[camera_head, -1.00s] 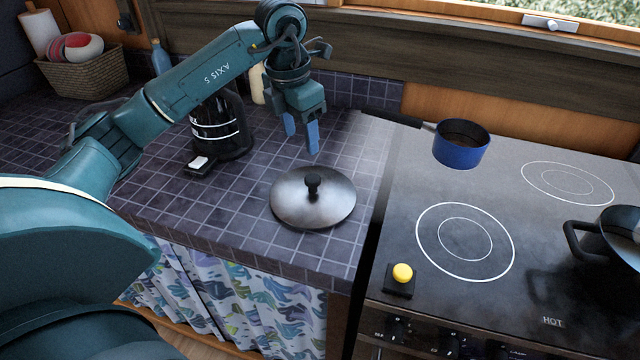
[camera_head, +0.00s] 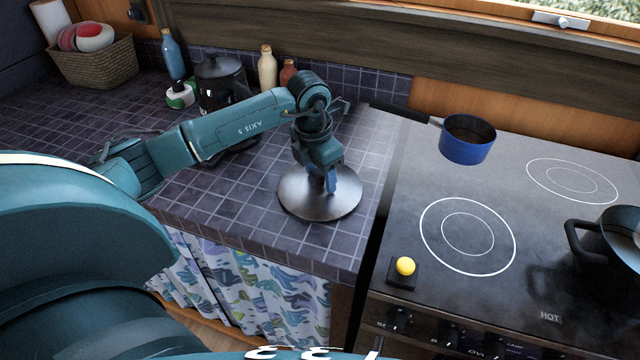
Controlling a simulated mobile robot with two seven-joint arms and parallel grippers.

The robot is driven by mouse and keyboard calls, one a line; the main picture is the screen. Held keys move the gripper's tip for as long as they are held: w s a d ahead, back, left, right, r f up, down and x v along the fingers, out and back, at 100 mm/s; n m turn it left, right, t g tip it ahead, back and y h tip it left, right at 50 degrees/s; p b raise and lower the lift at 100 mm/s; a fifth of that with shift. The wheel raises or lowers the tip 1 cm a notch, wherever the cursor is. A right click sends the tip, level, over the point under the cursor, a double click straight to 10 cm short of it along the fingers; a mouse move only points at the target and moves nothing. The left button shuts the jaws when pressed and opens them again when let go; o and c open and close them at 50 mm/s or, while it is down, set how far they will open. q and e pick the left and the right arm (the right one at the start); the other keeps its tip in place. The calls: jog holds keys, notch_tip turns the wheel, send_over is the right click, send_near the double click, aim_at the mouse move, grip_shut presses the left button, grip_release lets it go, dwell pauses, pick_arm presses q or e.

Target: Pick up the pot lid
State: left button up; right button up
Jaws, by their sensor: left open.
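The pot lid (camera_head: 312,204) is a round metal disc lying on the dark tiled counter, left of the stove. My left gripper (camera_head: 324,185) points down over the lid's middle, with its blue fingers at the place of the knob. The gripper is open. The fingers and wrist hide the lid's black knob, so I cannot tell whether the knob is between the fingers. My right gripper is not in view.
The stove (camera_head: 400,225) stands to the right with a blue saucepan (camera_head: 466,143), a dark pot (camera_head: 612,240) and a yellow button (camera_head: 405,266). A black kettle (camera_head: 221,75), bottles (camera_head: 268,68) and a basket (camera_head: 95,68) stand behind. The counter's front edge is close to the lid.

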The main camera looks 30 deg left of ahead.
pick_arm(q)
jog(key=shift+c, duration=0.4)
grip_shut()
jog(key=shift+r, duration=0.1)
